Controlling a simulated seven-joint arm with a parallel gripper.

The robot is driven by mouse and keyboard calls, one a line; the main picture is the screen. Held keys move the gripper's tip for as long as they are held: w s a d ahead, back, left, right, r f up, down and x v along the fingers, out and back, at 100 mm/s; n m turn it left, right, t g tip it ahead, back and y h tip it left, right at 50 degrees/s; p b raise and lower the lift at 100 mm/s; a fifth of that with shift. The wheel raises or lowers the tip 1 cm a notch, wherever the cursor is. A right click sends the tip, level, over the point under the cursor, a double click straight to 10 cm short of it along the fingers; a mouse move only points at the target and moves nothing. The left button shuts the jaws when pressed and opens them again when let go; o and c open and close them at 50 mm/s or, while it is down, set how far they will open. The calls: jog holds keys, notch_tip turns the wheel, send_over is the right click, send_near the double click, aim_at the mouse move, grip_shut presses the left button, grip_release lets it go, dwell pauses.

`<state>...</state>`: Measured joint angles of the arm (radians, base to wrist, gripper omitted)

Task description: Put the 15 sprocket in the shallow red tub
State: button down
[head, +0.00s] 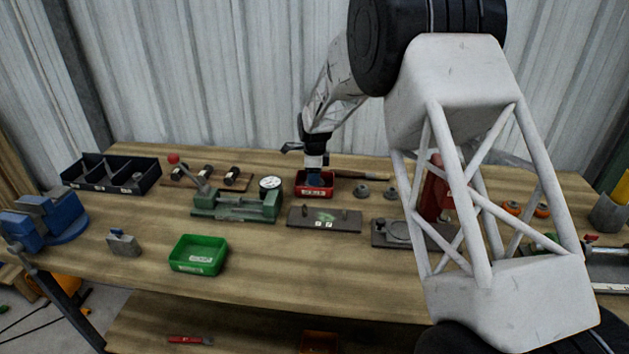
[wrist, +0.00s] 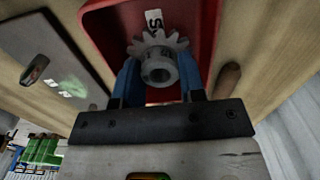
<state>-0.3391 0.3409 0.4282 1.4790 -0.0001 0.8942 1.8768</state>
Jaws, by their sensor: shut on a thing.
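The shallow red tub (head: 328,186) stands on the workbench behind the grey plate, and its floor and walls fill the upper part of the wrist view (wrist: 104,30). A grey toothed sprocket (wrist: 158,66) with a round hub sits between the blue fingers of my gripper (wrist: 160,80). My gripper is shut on it, over the tub. A white label with dark marks shows just beyond the sprocket's teeth; I cannot read it fully. In the head view my gripper (head: 314,170) points down into the tub and hides the sprocket. I cannot tell whether the sprocket touches the tub floor.
A green tub (head: 198,255) stands at the front left, with bare bench around it. A grey plate with pegs (head: 324,218) lies in front of the red tub. A green fixture with a dial (head: 236,205) is left of it. Small grey parts (head: 361,190) sit to its right.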

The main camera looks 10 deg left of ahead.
jog(key=shift+f, duration=0.9)
jog(key=shift+f, duration=0.15)
jog(key=c, duration=0.7)
grip_release()
notch_tip(320, 180, up, 12)
dwell(0.5)
